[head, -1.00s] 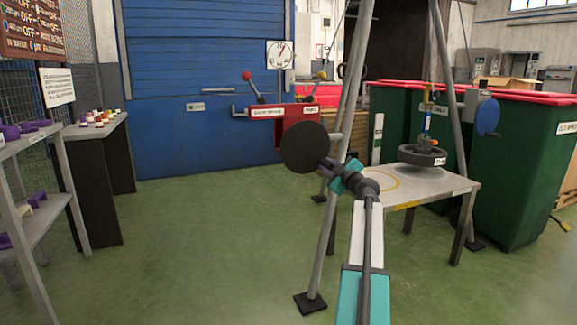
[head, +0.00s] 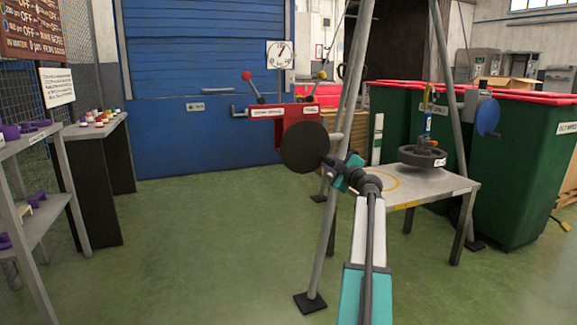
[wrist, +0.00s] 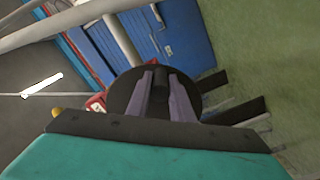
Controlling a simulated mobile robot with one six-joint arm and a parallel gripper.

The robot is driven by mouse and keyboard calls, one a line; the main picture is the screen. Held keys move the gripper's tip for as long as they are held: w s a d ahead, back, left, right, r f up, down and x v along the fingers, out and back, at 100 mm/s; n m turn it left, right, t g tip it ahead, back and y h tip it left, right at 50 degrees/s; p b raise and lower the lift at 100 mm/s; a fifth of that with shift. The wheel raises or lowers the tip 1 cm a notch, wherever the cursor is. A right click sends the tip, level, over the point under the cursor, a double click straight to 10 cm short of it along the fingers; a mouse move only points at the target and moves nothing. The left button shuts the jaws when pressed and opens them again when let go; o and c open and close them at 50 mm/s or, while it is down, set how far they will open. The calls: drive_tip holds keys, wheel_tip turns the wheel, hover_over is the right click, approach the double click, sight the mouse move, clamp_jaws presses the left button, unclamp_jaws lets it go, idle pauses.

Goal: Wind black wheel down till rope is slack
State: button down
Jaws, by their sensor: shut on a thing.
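The black wheel (head: 304,147) is a round dark disc on the front of the red winch box (head: 290,112). My gripper (head: 331,162) is at the wheel's right edge. In the wrist view, its two fingers (wrist: 160,92) are shut on a dark handle (wrist: 158,88) in front of the wheel (wrist: 122,92). The rope above is too thin to judge tight or slack.
Grey tripod legs (head: 325,235) stand close beside my arm. A blue wheel (head: 487,117) is on the right leg. A white dial (head: 279,54) stands above the winch. Green bins (head: 520,170) are at right, shelves (head: 45,190) at left. The floor at left centre is clear.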

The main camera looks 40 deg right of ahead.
drive_tip(key=shift+s+d+r+n, duration=0.1)
drive_tip(key=shift+d+r+n, duration=0.2)
drive_tip(key=shift+r, duration=0.2)
drive_tip(key=shift+r+n, duration=0.1)
drive_tip(key=shift+n, duration=0.2)
drive_tip(key=shift+s+d+r+n, duration=0.1)
drive_tip(key=shift+d+r+n, duration=0.2)
drive_tip(key=shift+r+n, duration=0.55)
drive_tip(key=shift+f, duration=0.15)
drive_tip(key=c, duration=1.4)
unclamp_jaws()
drive_tip(key=shift+o, duration=0.2)
drive_tip(key=shift+s+a+f, duration=0.1)
drive_tip(key=shift+s+a, duration=0.05)
drive_tip(key=shift+s, duration=0.05)
drive_tip(key=v, duration=0.7)
drive_tip(key=shift+s, duration=0.3)
